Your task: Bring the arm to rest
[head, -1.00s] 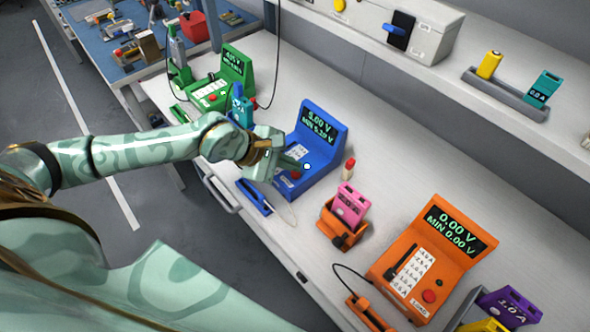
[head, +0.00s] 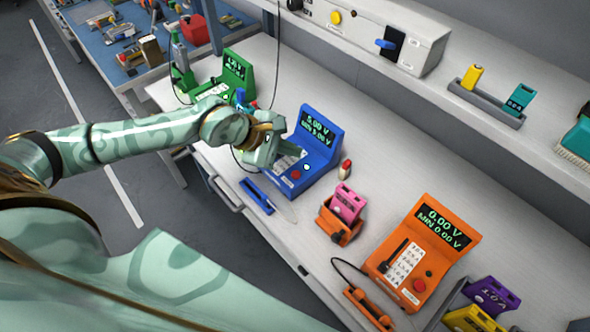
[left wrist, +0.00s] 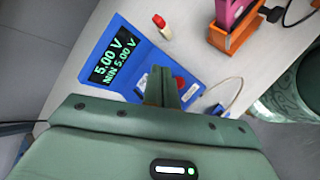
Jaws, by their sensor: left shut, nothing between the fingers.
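My left gripper (head: 272,150) is shut and empty. It hovers in front of the blue tester (head: 318,140) and hides part of its left side in the head view. The blue tester's display reads 5.00 V and MIN 5.00 V, and it has a red button on its front. In the left wrist view, the closed fingers (left wrist: 161,86) overlap the blue tester (left wrist: 125,62) near its red button. I cannot tell whether they touch it. My right gripper is not in view.
A blue clip tray (head: 256,197), a pink cell (head: 348,202) in an orange holder, and a red-capped item (head: 345,170) lie near the blue tester. An orange tester (head: 425,255) stands to the right, a green tester (head: 236,75) behind left. The shelf runs along the back.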

